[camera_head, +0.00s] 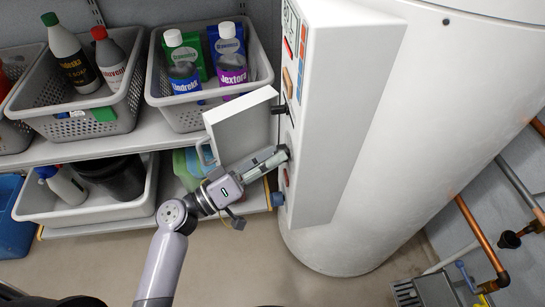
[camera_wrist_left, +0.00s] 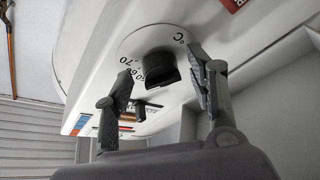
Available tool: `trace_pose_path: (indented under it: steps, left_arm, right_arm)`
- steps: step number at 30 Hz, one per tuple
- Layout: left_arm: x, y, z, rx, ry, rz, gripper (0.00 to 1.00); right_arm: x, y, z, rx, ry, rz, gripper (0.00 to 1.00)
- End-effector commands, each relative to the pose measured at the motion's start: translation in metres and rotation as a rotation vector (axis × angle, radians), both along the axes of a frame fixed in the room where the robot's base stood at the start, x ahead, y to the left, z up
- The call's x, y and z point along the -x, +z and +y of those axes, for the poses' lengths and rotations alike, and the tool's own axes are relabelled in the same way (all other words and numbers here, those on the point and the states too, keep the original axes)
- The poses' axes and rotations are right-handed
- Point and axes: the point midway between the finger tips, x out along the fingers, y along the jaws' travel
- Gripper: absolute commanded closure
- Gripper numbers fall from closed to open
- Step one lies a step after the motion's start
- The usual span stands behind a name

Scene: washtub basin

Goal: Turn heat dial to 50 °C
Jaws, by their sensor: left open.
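The heat dial is a black knob (camera_wrist_left: 161,68) on a round white scale plate (camera_wrist_left: 128,45) with black numbers, among them 60 and 70, and a °C mark. It sits on the front of the white control box (camera_head: 345,95) fixed to the white tank. My left gripper (camera_head: 283,153) reaches the panel from the left; in the left wrist view its two fingers (camera_wrist_left: 158,82) stand apart, one on each side of the knob, with gaps visible. The dial is mostly hidden by the gripper in the head view. My right gripper is not in view.
An open white panel door (camera_head: 240,128) stands just above and left of my left gripper. Shelves with grey baskets (camera_head: 88,122) of bottles stand at left. Copper pipes (camera_head: 478,235) run at right.

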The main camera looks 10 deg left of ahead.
Motion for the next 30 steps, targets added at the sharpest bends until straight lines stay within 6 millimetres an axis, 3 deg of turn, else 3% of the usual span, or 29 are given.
trace_pose_path:
  steps: [16,21,30]
  left_arm:
    - [0.061,-0.022,0.077,-0.002,0.0,0.003,0.48]
    - [0.07,-0.024,0.087,-0.002,0.0,0.0,0.48]
    - [0.071,-0.024,0.089,-0.001,0.0,-0.001,0.49]
  right_arm:
    - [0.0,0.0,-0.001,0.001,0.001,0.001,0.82]
    - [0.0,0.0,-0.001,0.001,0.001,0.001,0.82]
    - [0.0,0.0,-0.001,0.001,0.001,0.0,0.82]
